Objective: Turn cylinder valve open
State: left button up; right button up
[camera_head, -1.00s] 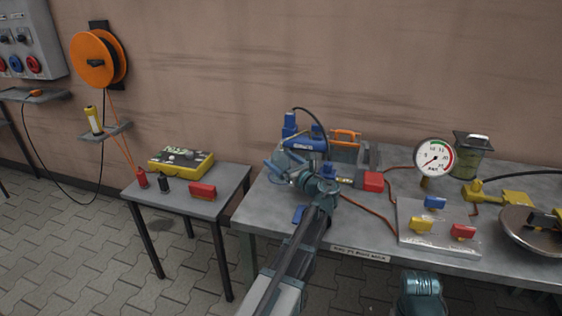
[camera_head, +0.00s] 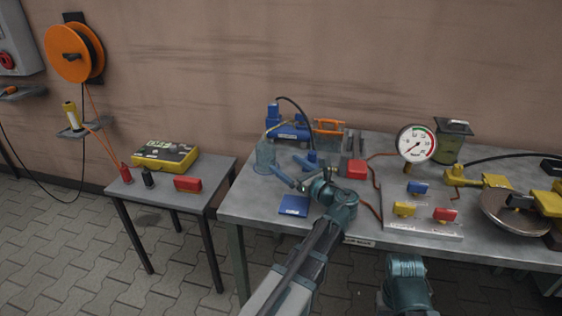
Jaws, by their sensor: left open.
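A grey plate (camera_head: 425,232) on the workbench carries a blue handle (camera_head: 418,188), a yellow handle (camera_head: 404,209) and a red handle (camera_head: 445,214). A round pressure gauge (camera_head: 416,146) stands behind them. I cannot tell for sure which part is the cylinder valve. My left gripper (camera_head: 281,161) is open and empty over the left part of the bench, its two fingers spread and pointing to the back left. A small blue part (camera_head: 313,157) shows just behind its right finger.
A blue pump (camera_head: 287,131), an orange-handled item (camera_head: 328,128), a red block (camera_head: 356,169) and a flat blue box (camera_head: 293,206) lie around the left gripper. A green canister (camera_head: 451,146) and metal dish (camera_head: 500,224) stand right. A side table (camera_head: 215,171) stands left.

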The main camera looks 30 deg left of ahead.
aim_at(416, 189)
jog(key=k, duration=1)
